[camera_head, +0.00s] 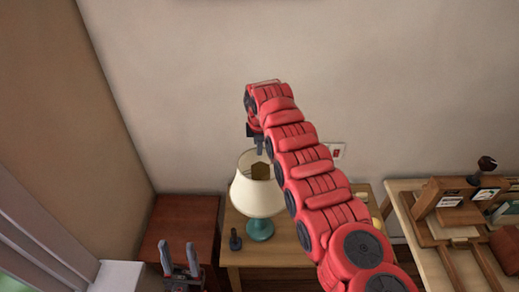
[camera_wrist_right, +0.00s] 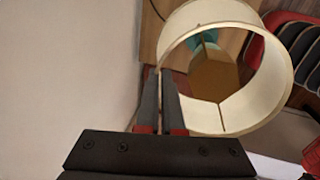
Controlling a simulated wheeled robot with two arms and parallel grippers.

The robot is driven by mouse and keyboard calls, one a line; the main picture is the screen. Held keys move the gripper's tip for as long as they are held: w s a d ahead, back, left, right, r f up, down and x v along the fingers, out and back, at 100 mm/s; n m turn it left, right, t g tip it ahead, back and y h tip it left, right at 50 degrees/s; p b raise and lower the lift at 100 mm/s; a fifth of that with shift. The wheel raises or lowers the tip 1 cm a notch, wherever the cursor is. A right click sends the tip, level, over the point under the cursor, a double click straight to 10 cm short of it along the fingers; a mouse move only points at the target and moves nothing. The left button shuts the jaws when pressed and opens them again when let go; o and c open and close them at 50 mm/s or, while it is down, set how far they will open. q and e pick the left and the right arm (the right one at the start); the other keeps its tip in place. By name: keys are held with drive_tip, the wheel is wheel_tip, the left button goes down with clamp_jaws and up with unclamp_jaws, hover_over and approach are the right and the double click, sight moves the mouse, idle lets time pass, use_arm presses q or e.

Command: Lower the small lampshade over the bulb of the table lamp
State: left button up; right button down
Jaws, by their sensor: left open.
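The cream lampshade (camera_head: 254,195) is upright, wide end down, above the teal lamp base (camera_head: 260,230) on a small wooden table. Its open top also shows in the right wrist view (camera_wrist_right: 255,105), with a brown faceted shape inside and a bit of teal beyond. I cannot tell whether that shape is the bulb, or whether the shade touches the lamp. My right gripper (camera_head: 261,150) points down at the shade's top rim; in the wrist view its fingers (camera_wrist_right: 161,72) are close together with the rim between their tips. My left gripper (camera_head: 179,245) is open and empty, lower left.
A small dark object (camera_head: 235,240) stands on the wooden table (camera_head: 237,258) left of the lamp. A red-brown cabinet (camera_head: 183,215) stands to the left. A desk (camera_head: 405,190) with a wooden rack stands at right. The wall (camera_head: 200,60) is close behind.

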sight(260, 158)
drive_tip(key=shift+f, duration=0.2)
idle(0.3)
drive_tip(key=shift+s+b+x, duration=0.2)
drive_tip(key=shift+b+x, duration=0.35)
drive_tip(key=shift+x, duration=0.2)
drive_tip(key=shift+s+b+x, duration=0.15)
drive_tip(key=shift+b+x, duration=0.4)
drive_tip(key=shift+x, duration=0.15)
drive_tip(key=shift+s+b+x, duration=0.2)
drive_tip(key=shift+b+x, duration=0.35)
drive_tip(key=shift+x, duration=0.2)
drive_tip(key=shift+d+f+b, duration=0.1)
drive_tip(key=shift+f+b, duration=0.85)
drive_tip(key=shift+f, duration=0.3)
drive_tip(key=c, duration=1)
unclamp_jaws()
